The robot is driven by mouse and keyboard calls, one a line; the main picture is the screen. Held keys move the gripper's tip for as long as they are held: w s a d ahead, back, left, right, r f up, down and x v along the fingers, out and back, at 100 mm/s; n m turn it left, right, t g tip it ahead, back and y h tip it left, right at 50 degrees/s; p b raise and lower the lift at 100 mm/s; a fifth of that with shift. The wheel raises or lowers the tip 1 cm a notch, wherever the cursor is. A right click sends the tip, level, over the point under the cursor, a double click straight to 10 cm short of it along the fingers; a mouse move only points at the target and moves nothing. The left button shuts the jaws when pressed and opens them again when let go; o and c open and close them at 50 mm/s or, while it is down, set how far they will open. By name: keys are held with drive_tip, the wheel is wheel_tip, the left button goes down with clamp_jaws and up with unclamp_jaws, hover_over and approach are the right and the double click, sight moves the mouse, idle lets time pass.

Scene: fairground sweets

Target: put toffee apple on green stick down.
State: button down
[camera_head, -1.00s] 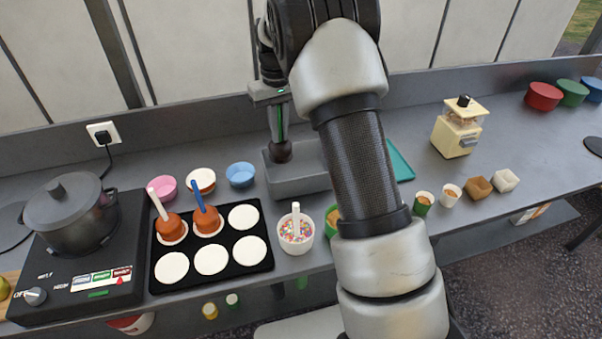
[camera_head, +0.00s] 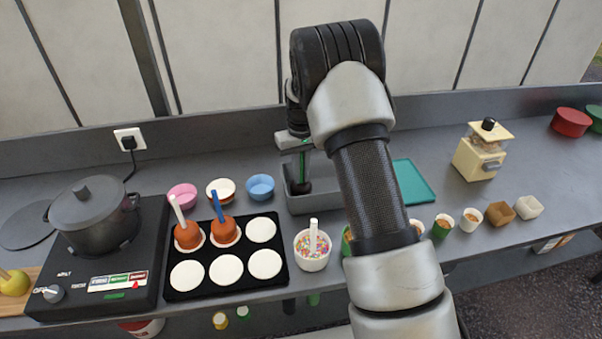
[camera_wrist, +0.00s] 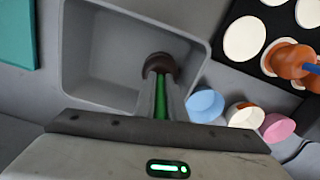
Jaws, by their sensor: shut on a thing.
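The toffee apple (camera_head: 300,187) on the green stick (camera_head: 301,160) has a dark brown coat and hangs apple-down. My gripper (camera_head: 302,168) is shut on its stick. In the wrist view the apple (camera_wrist: 158,64) and the green stick (camera_wrist: 160,102) show between the fingers (camera_wrist: 160,84). The apple is at the grey basin (camera_head: 325,205), near one side of it; I cannot tell whether it touches the bottom. The black tray (camera_head: 205,255) holds white discs (camera_head: 226,269). Two orange-brown apples stand on discs there, one with a white stick (camera_head: 187,236), one with a blue stick (camera_head: 223,230).
Pink (camera_head: 183,196), white-rimmed (camera_head: 220,189) and blue (camera_head: 260,187) bowls stand behind the tray. A sprinkle tub (camera_head: 312,250) is right of it. A pot (camera_head: 92,215) sits on the hob at left. A teal tray (camera_head: 413,182) lies right of the basin. Several small cups stand at right.

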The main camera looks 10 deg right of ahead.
drive_tip(key=shift+f, duration=0.25)
drive_tip(key=c, duration=1.8)
unclamp_jaws()
drive_tip(key=shift+r, duration=0.1)
drive_tip(key=shift+r, duration=0.1)
